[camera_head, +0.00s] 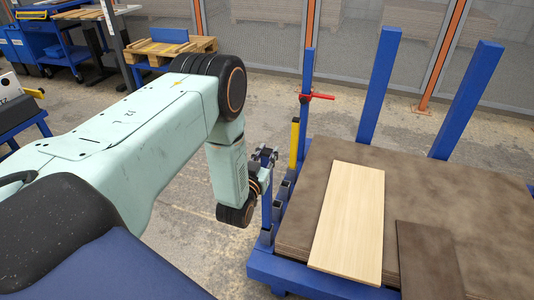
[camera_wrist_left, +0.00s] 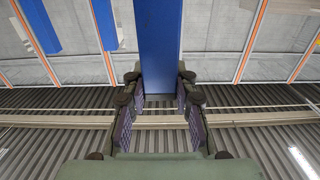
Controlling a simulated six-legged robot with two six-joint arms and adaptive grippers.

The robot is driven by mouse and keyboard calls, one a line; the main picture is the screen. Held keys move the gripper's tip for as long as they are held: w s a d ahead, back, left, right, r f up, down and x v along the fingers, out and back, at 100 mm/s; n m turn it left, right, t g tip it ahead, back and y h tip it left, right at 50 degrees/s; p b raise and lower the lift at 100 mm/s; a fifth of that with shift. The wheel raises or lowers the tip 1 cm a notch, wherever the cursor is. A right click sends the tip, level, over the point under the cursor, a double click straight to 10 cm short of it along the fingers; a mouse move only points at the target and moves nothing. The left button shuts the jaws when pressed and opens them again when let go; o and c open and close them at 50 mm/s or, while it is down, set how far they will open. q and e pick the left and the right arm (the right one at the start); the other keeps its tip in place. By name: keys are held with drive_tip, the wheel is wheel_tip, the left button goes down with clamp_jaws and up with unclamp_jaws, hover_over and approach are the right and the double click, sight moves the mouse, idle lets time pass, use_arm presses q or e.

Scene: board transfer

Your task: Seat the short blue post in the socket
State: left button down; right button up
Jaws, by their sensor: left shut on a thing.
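The short blue post (camera_head: 267,205) is upright at the left edge of the blue cart, and my left gripper (camera_head: 264,158) is shut on its upper part. In the left wrist view the blue post (camera_wrist_left: 160,40) lies between the two fingers of the left gripper (camera_wrist_left: 160,88). The lower end of the post is at or just above a blue socket (camera_head: 265,238) near the cart's front-left corner; I cannot tell whether it is inside. My right gripper is out of view.
A yellow post (camera_head: 294,145) and a tall blue post with a red clamp (camera_head: 316,97) stand farther back along the cart's left side. A pale board (camera_head: 350,220) and a dark board (camera_head: 428,262) lie on the brown stack (camera_head: 400,185). Floor left of the cart is clear.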

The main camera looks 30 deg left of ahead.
use_arm(q)
wheel_tip(320, 180, down, 11)
drive_tip(key=b, duration=0.8)
drive_tip(key=shift+r, duration=0.2)
idle(4.3)
drive_tip(key=c, duration=1)
unclamp_jaws()
drive_tip(key=v, duration=1.2)
drive_tip(key=shift+d, duration=0.1)
